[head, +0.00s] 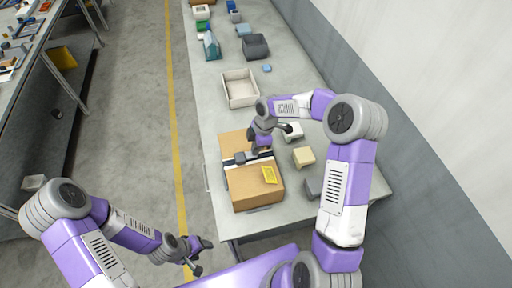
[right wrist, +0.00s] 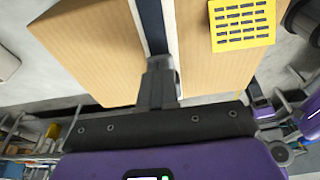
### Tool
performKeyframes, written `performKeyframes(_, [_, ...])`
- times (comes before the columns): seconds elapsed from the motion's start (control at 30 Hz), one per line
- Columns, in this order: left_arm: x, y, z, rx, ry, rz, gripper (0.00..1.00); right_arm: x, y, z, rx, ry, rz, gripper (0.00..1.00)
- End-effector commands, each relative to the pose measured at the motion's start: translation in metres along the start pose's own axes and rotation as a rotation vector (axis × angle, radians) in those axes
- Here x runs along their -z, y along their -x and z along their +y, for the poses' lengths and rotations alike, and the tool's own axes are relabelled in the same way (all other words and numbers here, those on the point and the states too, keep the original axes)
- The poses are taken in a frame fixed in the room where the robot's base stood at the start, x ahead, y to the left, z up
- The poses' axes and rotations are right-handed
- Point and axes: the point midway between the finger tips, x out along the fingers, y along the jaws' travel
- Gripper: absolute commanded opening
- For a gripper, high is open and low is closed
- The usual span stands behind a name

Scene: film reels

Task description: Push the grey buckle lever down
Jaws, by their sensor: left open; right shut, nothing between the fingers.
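A cardboard box (head: 240,195) lies on the long table, with a dark and white strap (head: 229,162) across its top. The grey buckle (head: 241,157) sits on the strap, left of my right gripper. Its lever is too small to make out. My right gripper (head: 259,151) is shut and empty, pointing down at the strap; I cannot tell if it touches. In the right wrist view its grey fingers (right wrist: 159,76) overlap the strap (right wrist: 152,25) and hide part of it. My left gripper (head: 201,257) is open and empty, away from the box, left of the table.
A yellow label (head: 269,175) lies on the box top. A cream block (head: 303,156), a white container (head: 293,132) and a grey block (head: 314,186) stand to its right. An open beige tray (head: 226,94) and several bins are farther back. A wall runs along the right.

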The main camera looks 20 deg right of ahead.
Motion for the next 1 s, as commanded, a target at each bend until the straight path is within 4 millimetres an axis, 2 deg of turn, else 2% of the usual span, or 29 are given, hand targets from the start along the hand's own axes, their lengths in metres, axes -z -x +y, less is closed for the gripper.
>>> performKeyframes(0.4, [0.0, -0.005, -0.002, 0.0, 0.0, 0.0, 0.6, 0.015, -0.006, 0.0, 0.001, 0.002, 0.001, 0.0])
performKeyframes(0.57, [0.0, -0.001, -0.001, 0.0, 0.0, 0.0, 0.6, 0.017, -0.001, -0.001, 0.001, 0.001, 0.002, 0.0])
performKeyframes(0.67, [0.0, 0.007, 0.003, 0.0, 0.0, 0.0, 0.6, 0.019, 0.011, 0.0, -0.001, 0.001, 0.001, 0.0])
performKeyframes(0.83, [-0.001, 0.028, 0.01, 0.0, 0.0, 0.0, 0.6, 0.023, 0.044, 0.001, -0.004, 0.001, -0.001, 0.0])
performKeyframes(1.0, [-0.001, 0.018, 0.007, 0.0, 0.0, 0.0, 0.6, 0.015, 0.081, 0.002, -0.01, -0.002, -0.002, 0.0])
